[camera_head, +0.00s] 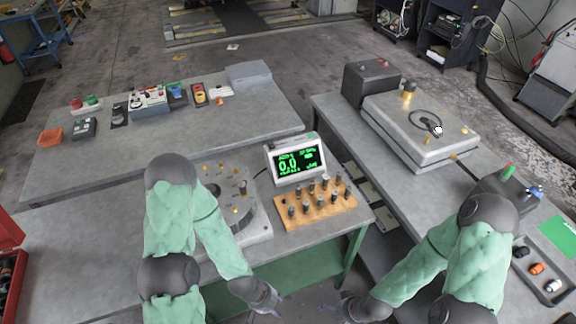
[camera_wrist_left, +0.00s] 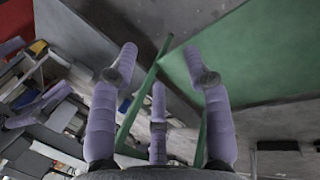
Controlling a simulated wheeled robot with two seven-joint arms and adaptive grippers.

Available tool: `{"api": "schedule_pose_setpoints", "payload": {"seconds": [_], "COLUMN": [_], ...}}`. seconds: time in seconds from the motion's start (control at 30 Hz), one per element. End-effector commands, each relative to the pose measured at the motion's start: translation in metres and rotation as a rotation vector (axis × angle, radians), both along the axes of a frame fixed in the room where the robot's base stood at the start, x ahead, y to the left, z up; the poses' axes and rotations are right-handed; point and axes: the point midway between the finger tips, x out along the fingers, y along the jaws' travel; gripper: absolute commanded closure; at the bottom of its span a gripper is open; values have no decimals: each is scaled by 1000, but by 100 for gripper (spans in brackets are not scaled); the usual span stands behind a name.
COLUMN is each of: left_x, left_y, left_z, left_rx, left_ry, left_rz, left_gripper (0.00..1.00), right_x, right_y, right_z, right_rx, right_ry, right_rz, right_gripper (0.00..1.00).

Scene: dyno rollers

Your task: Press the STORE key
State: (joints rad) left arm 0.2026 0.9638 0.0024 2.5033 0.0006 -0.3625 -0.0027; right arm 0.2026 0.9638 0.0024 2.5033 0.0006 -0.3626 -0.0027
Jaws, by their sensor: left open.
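A white-framed display unit (camera_head: 296,161) with glowing green digits stands on the grey table, tilted back. The STORE key cannot be made out at this size. My left gripper (camera_head: 268,299) hangs low at the front of the table, below and apart from the display unit. In the left wrist view it (camera_wrist_left: 160,68) has its fingers spread with nothing between them. My right gripper (camera_head: 347,309) is low at the bottom centre, near the gap between the tables; its fingers are too small to read.
A wooden block (camera_head: 315,207) with several upright pegs sits in front of the display. A grey dial plate (camera_head: 232,205) lies left, partly behind my left arm. A grey box (camera_head: 420,132) stands on the right table (camera_head: 340,110). A green panel (camera_wrist_left: 270,60) shows in the left wrist view.

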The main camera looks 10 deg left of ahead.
Motion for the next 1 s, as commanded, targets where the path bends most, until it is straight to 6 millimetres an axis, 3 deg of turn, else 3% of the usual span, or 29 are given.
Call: {"api": "schedule_pose_setpoints", "payload": {"seconds": [0.07, 0.2, 0.23, 1.0], "left_x": [0, 0, 0, 0], "left_y": [0, 0, 0, 0], "left_z": [0, 0, 0, 0], "left_rx": [0, 0, 0, 0], "left_ry": [0, 0, 0, 0], "left_rz": [0, 0, 0, 0], "left_gripper": [57, 96, 100, 100], "right_x": [0, 0, 0, 0], "right_y": [0, 0, 0, 0], "right_z": [0, 0, 0, 0], "right_rx": [0, 0, 0, 0], "right_ry": [0, 0, 0, 0], "right_rz": [0, 0, 0, 0], "right_gripper": [0, 0, 0, 0]}}
